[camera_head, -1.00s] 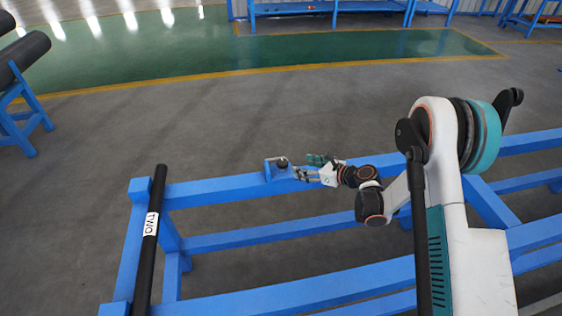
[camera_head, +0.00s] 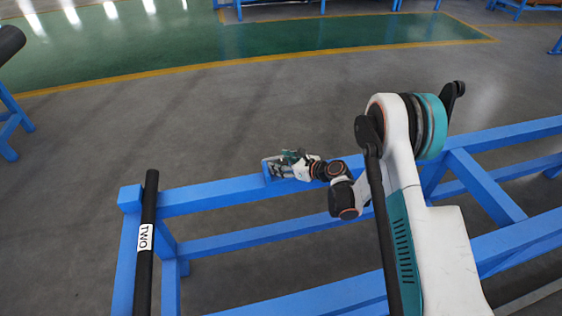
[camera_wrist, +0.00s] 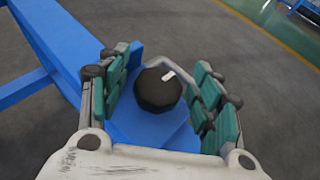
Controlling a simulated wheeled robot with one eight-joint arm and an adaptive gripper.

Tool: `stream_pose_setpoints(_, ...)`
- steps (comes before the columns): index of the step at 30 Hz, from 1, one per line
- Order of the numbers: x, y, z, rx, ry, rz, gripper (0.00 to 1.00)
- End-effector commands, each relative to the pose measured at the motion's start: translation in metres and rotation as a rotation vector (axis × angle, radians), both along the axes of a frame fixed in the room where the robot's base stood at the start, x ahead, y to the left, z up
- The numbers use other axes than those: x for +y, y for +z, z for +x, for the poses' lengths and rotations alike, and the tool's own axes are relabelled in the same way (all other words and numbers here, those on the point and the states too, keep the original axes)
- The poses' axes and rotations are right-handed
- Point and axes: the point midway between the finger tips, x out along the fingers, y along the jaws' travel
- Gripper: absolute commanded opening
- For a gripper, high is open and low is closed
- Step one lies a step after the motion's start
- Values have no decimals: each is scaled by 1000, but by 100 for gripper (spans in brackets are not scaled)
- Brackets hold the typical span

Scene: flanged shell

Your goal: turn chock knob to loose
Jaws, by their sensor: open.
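The chock knob (camera_wrist: 158,89) is a round black knob with a small white mark toward its upper right. It sits on a blue bracket (camera_wrist: 140,125) on the blue frame. My gripper (camera_wrist: 158,85) is open, with its teal-padded fingers on either side of the knob in the wrist view. Whether the pads touch the knob I cannot tell. In the head view my gripper (camera_head: 285,162) is at the bracket on the top rail and hides the knob.
The blue frame's top rail (camera_head: 220,193) runs across the view. A black bar (camera_head: 148,205) labelled TWO lies at its left end. Grey floor (camera_head: 180,115) beyond the rail is clear. Another blue stand (camera_head: 12,120) is at the far left.

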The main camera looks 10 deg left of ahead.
Motion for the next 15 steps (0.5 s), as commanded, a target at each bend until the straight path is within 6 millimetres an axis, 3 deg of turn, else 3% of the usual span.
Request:
stream_pose_setpoints(3,0,0,0,0,0,0,57)
stream_pose_setpoints(9,0,0,0,0,0,0,14)
stream_pose_setpoints(15,0,0,0,-1,4,0,14)
